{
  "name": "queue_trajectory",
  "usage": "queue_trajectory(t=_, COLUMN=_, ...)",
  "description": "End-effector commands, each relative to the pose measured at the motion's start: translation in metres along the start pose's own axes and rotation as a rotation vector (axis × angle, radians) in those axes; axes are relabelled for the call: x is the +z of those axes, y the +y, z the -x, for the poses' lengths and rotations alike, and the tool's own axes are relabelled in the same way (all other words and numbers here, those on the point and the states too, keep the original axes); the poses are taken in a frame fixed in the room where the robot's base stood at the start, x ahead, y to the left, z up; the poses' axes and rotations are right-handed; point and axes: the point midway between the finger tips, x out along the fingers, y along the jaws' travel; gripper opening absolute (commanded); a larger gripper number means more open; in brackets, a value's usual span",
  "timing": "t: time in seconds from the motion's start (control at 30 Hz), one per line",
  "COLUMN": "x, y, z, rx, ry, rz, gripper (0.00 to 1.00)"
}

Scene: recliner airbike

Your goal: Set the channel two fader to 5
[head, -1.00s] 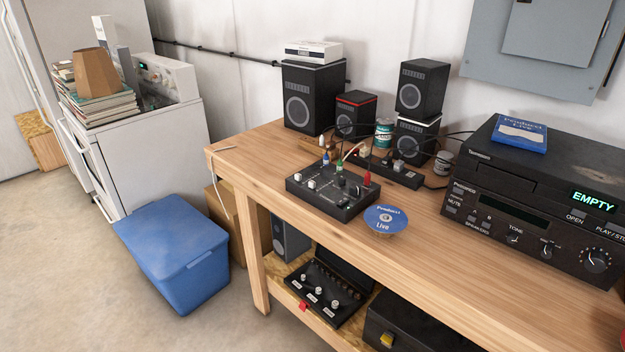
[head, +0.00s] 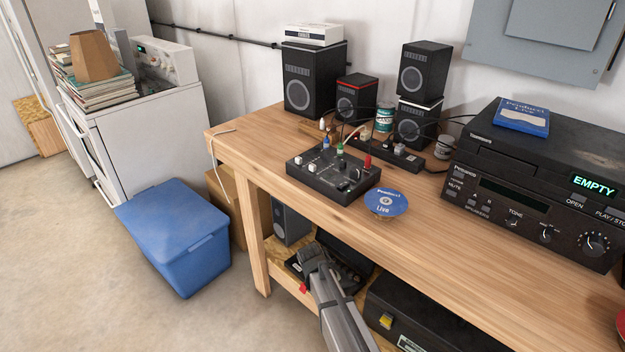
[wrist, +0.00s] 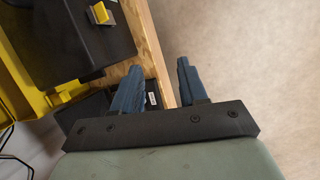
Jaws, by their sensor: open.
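A black mixer box (head: 333,174) with white caps, knobs and coloured plugs sits on the workbench in the head view. A second black control box (head: 292,268), partly hidden by my arm, lies on the lower shelf; its white knobs are covered now. I cannot read any channel labels or fader scale. My gripper (head: 312,254) is in front of the lower shelf, below the bench top. In the wrist view my gripper (wrist: 157,72) has its two blue fingers apart, with nothing between them. A black box with a white label (wrist: 151,98) shows beside the left finger.
A wooden shelf edge (wrist: 150,45) runs past the fingers. A black case with a yellow latch (head: 410,318) is to the right on the shelf. A blue bin (head: 178,235) stands on the floor at left. A blue-topped disc (head: 386,203) sits near the bench front.

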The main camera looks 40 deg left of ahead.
Motion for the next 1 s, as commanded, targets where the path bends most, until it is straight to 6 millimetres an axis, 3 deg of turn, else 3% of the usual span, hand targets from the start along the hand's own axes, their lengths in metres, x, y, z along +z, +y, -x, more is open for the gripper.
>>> queue_trajectory(t=0.03, x=-0.020, y=0.003, z=0.016, rx=0.030, ry=0.049, rz=-0.014, gripper=0.43)
queue_trajectory(t=0.17, x=-0.071, y=0.012, z=0.061, rx=0.112, ry=0.216, rz=-0.075, gripper=0.43)
queue_trajectory(t=0.27, x=-0.116, y=0.018, z=0.110, rx=0.171, ry=0.381, rz=-0.132, gripper=0.43)
queue_trajectory(t=0.4, x=-0.176, y=0.025, z=0.200, rx=0.228, ry=0.629, rz=-0.209, gripper=0.43)
queue_trajectory(t=0.5, x=-0.205, y=0.030, z=0.262, rx=0.243, ry=0.774, rz=-0.252, gripper=0.43)
queue_trajectory(t=0.6, x=-0.222, y=0.032, z=0.309, rx=0.247, ry=0.875, rz=-0.280, gripper=0.43)
queue_trajectory(t=0.7, x=-0.231, y=0.034, z=0.342, rx=0.248, ry=0.942, rz=-0.298, gripper=0.43)
queue_trajectory(t=1.0, x=-0.247, y=0.042, z=0.414, rx=0.242, ry=1.064, rz=-0.330, gripper=0.43)
